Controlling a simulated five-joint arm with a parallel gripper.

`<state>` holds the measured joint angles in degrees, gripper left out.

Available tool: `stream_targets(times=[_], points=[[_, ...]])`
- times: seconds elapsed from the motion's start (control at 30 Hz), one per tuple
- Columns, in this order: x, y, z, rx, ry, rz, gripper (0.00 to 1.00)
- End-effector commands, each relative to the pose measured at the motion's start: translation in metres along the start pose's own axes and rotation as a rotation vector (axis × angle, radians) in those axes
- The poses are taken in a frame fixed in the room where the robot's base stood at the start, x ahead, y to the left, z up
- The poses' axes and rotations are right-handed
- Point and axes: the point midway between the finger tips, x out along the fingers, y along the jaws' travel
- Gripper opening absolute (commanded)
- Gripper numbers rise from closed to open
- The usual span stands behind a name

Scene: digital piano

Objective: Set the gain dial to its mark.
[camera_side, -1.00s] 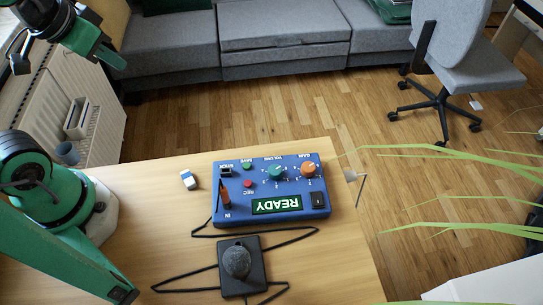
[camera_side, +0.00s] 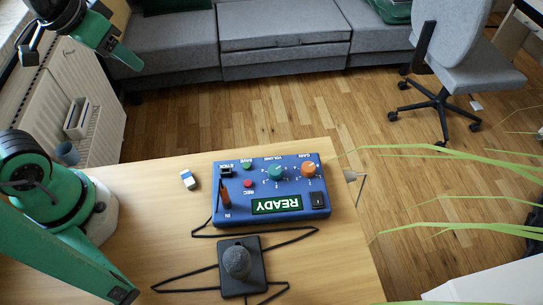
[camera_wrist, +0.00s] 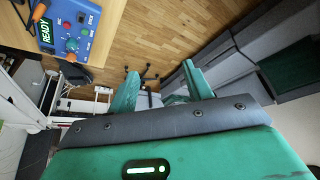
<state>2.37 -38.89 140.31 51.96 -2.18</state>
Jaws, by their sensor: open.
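The gain dial (camera_side: 308,170) is an orange knob at the back right of a blue box (camera_side: 232,175) on the table. It has white tick marks around it; its exact pointer angle is too small to tell. The box's screen (camera_side: 277,204) reads READY, upside down in the side view. The blue box (camera_wrist: 58,14) and orange gain dial (camera_wrist: 70,57) also show at the upper left of the wrist view. My gripper (camera_side: 128,58) is raised at the upper left of the side view, far from the dial. Its fingers (camera_wrist: 160,86) are apart and empty.
A teal volume dial (camera_side: 275,172) sits left of the gain dial. A red button (camera_side: 248,184), green button (camera_side: 247,166) and black switch (camera_side: 318,199) share the box. Green leaves (camera_side: 450,153) reach in from the right.

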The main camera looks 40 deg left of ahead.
Motion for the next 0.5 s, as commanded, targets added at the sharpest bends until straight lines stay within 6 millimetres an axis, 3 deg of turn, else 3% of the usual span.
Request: stream_targets(times=[0.5], points=[[0.032,0.071,-0.065,0.006,-0.154,0.062,0.5]])
